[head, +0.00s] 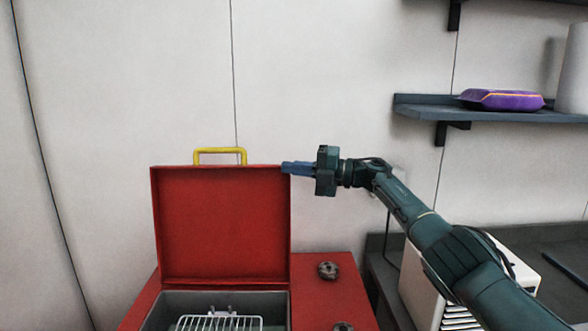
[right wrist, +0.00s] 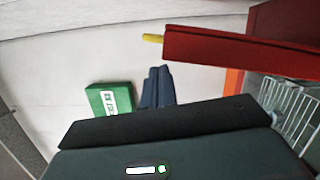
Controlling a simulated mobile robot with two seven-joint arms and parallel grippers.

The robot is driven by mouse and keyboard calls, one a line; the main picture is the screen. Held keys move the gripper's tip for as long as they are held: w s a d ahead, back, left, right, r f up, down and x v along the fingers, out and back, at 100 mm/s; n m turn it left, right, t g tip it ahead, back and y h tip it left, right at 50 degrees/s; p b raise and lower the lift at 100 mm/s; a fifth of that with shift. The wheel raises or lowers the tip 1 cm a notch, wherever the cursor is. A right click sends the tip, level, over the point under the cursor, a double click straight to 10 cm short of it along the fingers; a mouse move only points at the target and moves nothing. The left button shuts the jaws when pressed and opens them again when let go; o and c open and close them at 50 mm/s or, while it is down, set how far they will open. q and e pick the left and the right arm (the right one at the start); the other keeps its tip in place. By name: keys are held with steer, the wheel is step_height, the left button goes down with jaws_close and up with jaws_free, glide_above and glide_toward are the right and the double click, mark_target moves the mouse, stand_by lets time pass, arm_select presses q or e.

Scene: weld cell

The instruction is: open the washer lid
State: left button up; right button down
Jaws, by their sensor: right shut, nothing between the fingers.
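The red washer (head: 325,295) stands at the bottom of the head view. Its red lid (head: 222,222) stands upright at the back, with a yellow handle (head: 220,151) on its top edge. The grey basin (head: 170,307) below is open to view. My right gripper (head: 285,168) is shut and empty, its blue fingers at the lid's upper right corner. In the right wrist view the fingers (right wrist: 157,75) lie beside the lid (right wrist: 235,52), with a gap in the picture; I cannot tell whether they touch. My left gripper is not in view.
A wire rack (head: 218,322) sits in the basin, and dark round parts (head: 328,270) lie on the washer's right top. A shelf (head: 490,110) with a purple case (head: 502,100) is at right. A green box (right wrist: 110,99) shows in the wrist view.

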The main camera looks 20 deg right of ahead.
steer(key=b+v, duration=0.2)
steer(key=v, duration=1.1)
steer(key=shift+b, duration=0.3)
steer(key=shift+s+f, duration=0.1)
steer(key=shift+s, duration=0.05)
